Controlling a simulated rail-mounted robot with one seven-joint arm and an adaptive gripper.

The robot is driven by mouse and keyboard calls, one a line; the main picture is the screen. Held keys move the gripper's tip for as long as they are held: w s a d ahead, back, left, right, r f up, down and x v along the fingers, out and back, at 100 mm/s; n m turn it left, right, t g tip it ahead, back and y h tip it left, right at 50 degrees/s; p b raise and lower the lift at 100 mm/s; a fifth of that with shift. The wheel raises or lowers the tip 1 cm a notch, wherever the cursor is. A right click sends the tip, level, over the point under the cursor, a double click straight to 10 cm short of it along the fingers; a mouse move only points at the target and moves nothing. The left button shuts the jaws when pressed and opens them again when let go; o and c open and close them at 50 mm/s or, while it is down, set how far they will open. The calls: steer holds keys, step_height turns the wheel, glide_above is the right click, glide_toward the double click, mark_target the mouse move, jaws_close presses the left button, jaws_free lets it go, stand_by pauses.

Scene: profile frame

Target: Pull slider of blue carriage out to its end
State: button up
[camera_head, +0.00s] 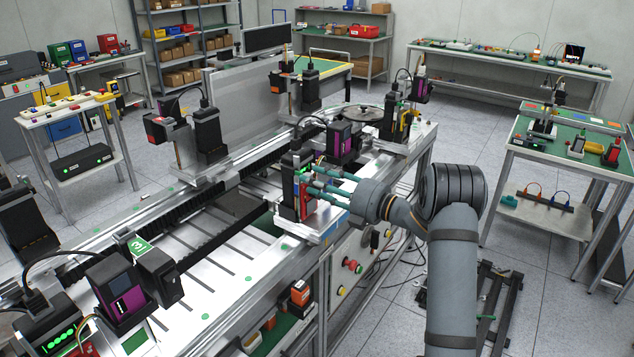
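My gripper (314,178) reaches left from the arm to a dark upright unit (289,186) on the near rail of the long machine frame. Its two teal fingers are spread apart, one above the other, with the tips at or very near the unit's right face. Small red, green and blue parts show on that face. I cannot tell which of these is the slider, or whether this unit is the blue carriage. Whether the fingertips touch anything is too small to see.
The machine frame (205,316) carries several other dark units, including a purple-faced one (341,138) just behind my gripper. A control panel with buttons (352,265) is below the gripper. A green-topped table (590,152) stands at right.

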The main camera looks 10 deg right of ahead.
steer(key=v, duration=1.2)
steer(key=shift+w, duration=0.1)
steer(key=p+x, duration=0.1)
steer(key=x, duration=1.2)
steer(key=shift+w+a+r+p, duration=0.2)
steer(key=shift+a+p, duration=0.05)
steer(key=shift+p, duration=0.1)
steer(key=shift+w+a+f, duration=0.15)
steer(key=shift+w+a, duration=0.25)
steer(key=shift+w, duration=0.05)
steer(key=shift+d, duration=0.1)
